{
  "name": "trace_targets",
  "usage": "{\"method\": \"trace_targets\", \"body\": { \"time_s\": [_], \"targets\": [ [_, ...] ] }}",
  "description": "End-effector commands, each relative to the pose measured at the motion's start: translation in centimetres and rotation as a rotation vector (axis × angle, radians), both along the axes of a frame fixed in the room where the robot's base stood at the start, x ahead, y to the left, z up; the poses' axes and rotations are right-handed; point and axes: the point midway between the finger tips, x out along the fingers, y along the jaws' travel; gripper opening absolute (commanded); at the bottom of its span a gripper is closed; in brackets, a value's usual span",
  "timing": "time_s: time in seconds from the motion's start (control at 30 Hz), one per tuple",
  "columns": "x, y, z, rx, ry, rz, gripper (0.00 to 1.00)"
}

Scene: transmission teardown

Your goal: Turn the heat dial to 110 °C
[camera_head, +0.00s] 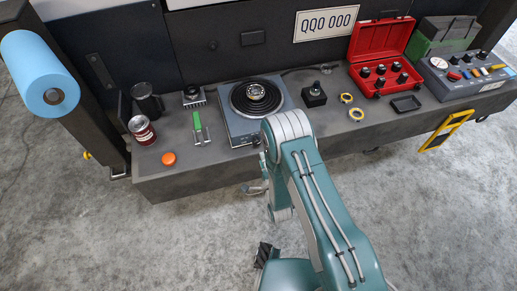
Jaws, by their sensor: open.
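The hot plate (243,132) is a blue-grey box on the bench, with a black ringed top and a round metal part (255,92) on it. A small dark shape at its front right edge, beside my arm, may be the heat dial (257,142). Its markings and setting are too small to read. My arm's elbow covers the plate's front right corner. My gripper (254,188) is small and partly hidden by my arm, below and in front of the bench edge. It is open, apart from the hot plate, and nothing shows in it.
The floor before the bench is clear.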

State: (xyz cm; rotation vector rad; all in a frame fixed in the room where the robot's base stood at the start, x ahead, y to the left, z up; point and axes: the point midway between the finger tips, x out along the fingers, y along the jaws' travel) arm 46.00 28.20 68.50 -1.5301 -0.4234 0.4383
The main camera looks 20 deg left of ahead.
Motion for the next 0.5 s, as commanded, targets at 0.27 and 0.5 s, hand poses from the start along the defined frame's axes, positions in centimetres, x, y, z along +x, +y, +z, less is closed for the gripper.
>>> {"method": "trace_targets", "body": {
  "time_s": [0.27, 0.5],
  "targets": [
    [-3.3, -2.0, -0.1, -0.001, 0.002, 0.000, 0.60],
    [-3.7, -2.2, 0.0, 0.001, -0.001, 0.000, 0.60]
  ]
}}
